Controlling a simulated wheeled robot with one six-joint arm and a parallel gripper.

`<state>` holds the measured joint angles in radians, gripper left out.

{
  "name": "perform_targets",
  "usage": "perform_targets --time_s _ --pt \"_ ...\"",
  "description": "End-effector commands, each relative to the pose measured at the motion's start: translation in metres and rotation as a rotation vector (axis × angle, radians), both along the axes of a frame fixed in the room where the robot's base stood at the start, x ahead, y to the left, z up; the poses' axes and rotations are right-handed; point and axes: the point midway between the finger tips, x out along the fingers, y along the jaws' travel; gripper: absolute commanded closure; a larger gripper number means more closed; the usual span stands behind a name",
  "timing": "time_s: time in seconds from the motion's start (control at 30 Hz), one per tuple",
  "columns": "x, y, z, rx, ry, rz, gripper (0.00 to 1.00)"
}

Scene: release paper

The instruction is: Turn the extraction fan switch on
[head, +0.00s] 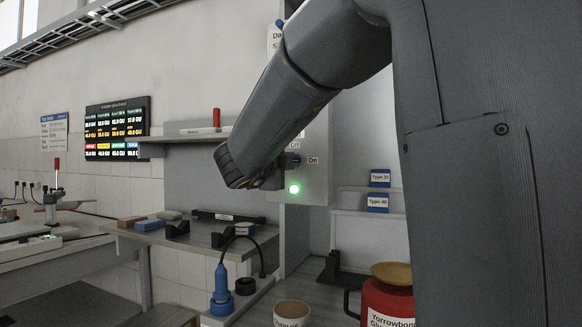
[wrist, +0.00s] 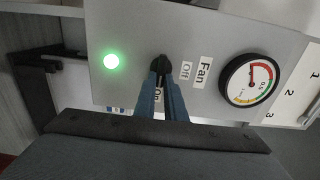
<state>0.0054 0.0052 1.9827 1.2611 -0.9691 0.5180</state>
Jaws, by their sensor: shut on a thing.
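The fan switch (wrist: 159,62) is a small black knob on a grey panel (wrist: 125,85), with an "Off" label (wrist: 186,70) to its right in the wrist view and an "On" label (wrist: 157,95) partly hidden between my fingers. My gripper (wrist: 160,78) has its blue fingers shut on the knob. A green lamp (wrist: 111,62) on the panel is lit; it also shows in the head view (head: 294,189), below the "On" label (head: 313,160). In the head view my arm hides much of the panel. The knob's exact pointing direction is hard to tell.
A round gauge (wrist: 250,79) sits beside the "Fan" label on the panel. A shelf (head: 185,137) with a red cylinder and a workbench (head: 190,232) with blocks and a blue tool lie left. A red container (head: 388,300) stands below right.

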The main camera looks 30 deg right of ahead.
Motion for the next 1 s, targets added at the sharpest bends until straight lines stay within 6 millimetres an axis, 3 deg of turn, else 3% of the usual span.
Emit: perform_targets --time_s 0.47,0.5,0.57,1.0 --pt "-0.0001 0.0001 -0.0006 0.009 -0.010 0.000 1.00" --pt "-0.0001 0.0001 -0.0006 0.008 -0.009 0.000 0.83" --pt "-0.0001 0.0001 -0.0006 0.008 -0.009 0.000 0.73" --pt "-0.0062 0.0094 -0.0001 0.007 -0.009 0.002 0.71"
